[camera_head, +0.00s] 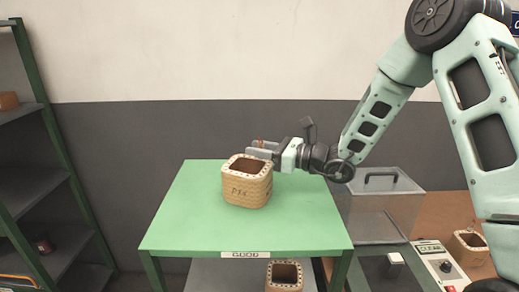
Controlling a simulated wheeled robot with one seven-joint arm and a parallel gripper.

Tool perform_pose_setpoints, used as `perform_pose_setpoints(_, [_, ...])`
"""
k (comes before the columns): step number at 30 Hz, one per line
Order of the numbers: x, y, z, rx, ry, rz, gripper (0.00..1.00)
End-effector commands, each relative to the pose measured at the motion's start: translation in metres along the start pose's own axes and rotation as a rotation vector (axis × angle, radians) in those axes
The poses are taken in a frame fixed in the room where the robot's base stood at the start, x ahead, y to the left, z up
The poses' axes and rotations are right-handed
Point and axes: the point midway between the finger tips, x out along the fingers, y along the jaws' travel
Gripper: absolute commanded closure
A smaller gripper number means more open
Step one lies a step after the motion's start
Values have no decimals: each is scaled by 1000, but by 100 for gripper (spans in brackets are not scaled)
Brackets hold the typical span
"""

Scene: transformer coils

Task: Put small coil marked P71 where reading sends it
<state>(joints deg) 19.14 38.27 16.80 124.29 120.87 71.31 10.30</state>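A tan wound coil (247,182) with a square opening stands upright on the green tabletop (190,220). Dark marking on its front looks like "P1C", but it is too small to read surely. My gripper (262,149) reaches in from the right, level with the coil's back rim and partly behind it. A small brown bit shows at the fingertips; I cannot tell whether it is part of a held thing. Finger spacing is not clear. No mark reading P71 is legible.
The table's front label (246,254) seems to read "GOOD". A clear lidded box (385,205) stands right of the table. A green-framed shelf (55,140) stands left. The table's left half is clear.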

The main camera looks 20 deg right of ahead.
Motion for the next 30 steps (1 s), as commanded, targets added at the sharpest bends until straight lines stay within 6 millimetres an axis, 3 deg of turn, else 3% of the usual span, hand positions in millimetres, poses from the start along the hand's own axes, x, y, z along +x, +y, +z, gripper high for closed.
perform_pose_setpoints(7, [-6,-1,0,-1,1,-2,71])
perform_pose_setpoints(21, [-97,0,-1,-2,0,-3,71])
perform_pose_setpoints(30, [-120,0,2,0,0,0,71])
